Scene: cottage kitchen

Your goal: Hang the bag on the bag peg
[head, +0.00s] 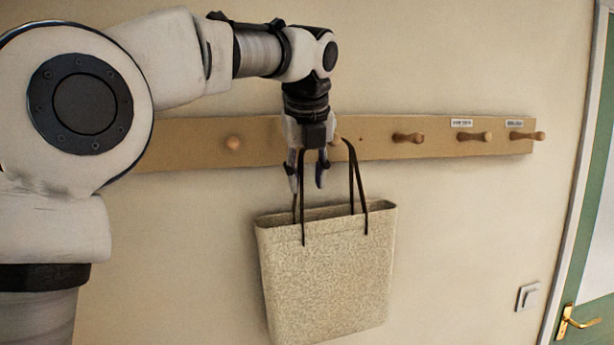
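A beige speckled bag (325,270) with dark strap handles hangs upright in front of the wall, below the peg rail. My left gripper (307,184) is in front of the rail, pointing down, with its two fingertips apart above the bag's left part. The handles (356,185) rise beside and behind it, and their top is hidden by the gripper. A peg (336,140) shows partly behind the gripper, close to the handle tops. I cannot tell whether the handles rest over this peg. My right gripper is not in view.
The wooden rail (375,145) carries more pegs: one on the left (232,143) and several on the right, all empty. Two small labels (462,123) are too small to read. A light switch (528,297) and a green door (590,290) are at right.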

